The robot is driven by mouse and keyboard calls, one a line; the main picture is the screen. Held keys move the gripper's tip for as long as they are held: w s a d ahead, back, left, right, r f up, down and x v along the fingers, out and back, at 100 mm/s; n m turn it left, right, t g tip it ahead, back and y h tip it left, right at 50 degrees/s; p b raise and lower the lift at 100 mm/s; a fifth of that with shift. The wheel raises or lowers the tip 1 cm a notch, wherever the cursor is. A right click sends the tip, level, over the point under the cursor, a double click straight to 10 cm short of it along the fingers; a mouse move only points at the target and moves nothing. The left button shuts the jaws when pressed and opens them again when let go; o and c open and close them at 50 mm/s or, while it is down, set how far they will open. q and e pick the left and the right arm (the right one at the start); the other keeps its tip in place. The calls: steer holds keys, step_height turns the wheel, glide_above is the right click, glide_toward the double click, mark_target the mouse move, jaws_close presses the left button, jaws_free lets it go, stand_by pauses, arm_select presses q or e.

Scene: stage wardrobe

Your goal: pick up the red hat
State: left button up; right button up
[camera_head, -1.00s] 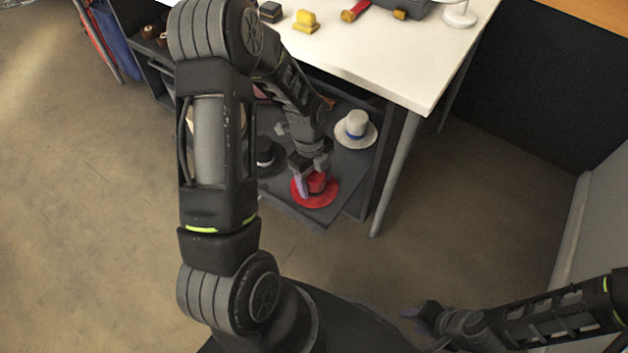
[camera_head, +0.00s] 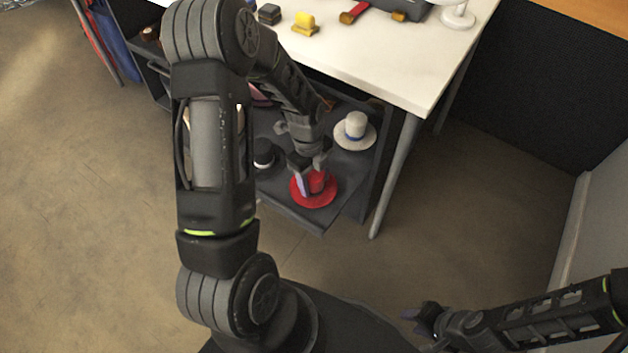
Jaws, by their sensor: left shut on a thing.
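The red hat (camera_head: 322,198) sits at the front edge of a dark shelf (camera_head: 301,215) under the white table. My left gripper (camera_head: 311,182) reaches down from above and is shut on the hat's crown, with a finger on either side. The wide red brim shows around the fingers. The hat looks level; I cannot tell whether its brim touches the shelf. My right gripper (camera_head: 422,317) is low at the bottom right, away from the hat; its fingertips are too small and dark to read.
A dark hat (camera_head: 264,158) is to the left, partly hidden by my arm. The white tabletop (camera_head: 375,65) overhangs the shelf, and a table leg (camera_head: 394,180) stands to the right.

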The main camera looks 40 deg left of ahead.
mark_target(316, 175)
arm_select(q)
step_height(316, 175, up, 9)
steer(key=shift+r+p, duration=0.1)
steer(key=shift+p, duration=0.85)
